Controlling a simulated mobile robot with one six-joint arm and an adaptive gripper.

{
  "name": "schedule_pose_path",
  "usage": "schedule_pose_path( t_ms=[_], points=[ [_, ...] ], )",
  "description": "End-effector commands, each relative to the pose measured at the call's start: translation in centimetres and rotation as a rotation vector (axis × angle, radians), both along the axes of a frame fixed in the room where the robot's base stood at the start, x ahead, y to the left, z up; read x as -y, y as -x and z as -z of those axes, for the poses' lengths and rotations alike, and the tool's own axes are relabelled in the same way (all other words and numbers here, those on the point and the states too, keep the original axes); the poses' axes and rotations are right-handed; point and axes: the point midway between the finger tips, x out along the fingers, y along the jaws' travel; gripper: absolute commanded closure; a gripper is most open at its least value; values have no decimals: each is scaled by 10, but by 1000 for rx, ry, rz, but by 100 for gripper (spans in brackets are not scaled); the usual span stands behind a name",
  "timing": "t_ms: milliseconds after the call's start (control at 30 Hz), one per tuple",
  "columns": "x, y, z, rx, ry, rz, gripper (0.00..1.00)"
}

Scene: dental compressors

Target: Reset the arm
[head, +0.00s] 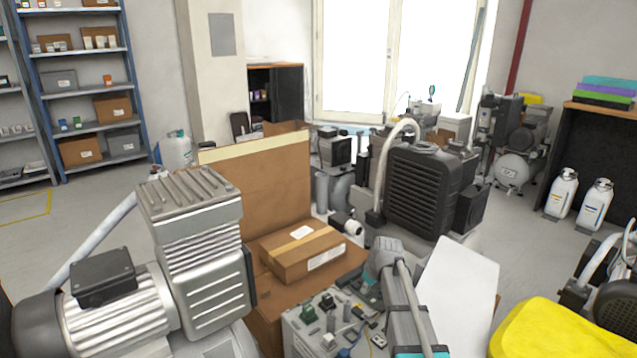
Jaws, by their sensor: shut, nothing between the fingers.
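A large grey compressor (195,240) fills the left foreground. A cardboard box (303,252) lies in the middle, beside a grey case of small parts (318,335). A black ribbed compressor (422,190) stands behind. Yellow covering (545,330) is at front right. Open floor (110,195) shows at left.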

Motion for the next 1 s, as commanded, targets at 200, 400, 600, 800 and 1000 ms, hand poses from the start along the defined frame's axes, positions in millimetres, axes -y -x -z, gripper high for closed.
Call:
schedule_pose_path(
  t_ms=[200, 400, 600, 800, 1000],
  points=[
    [-8, 71, -20, -96, 13, 143, 100],
    [-12, 144, -37, -198, 45, 331, 100],
    [-12, 194, -50, -262, 77, 473, 100],
    [-11, 235, -62, -306, 111, 595, 100],
    [-11, 228, -82, -304, 108, 588, 100]
  ],
)
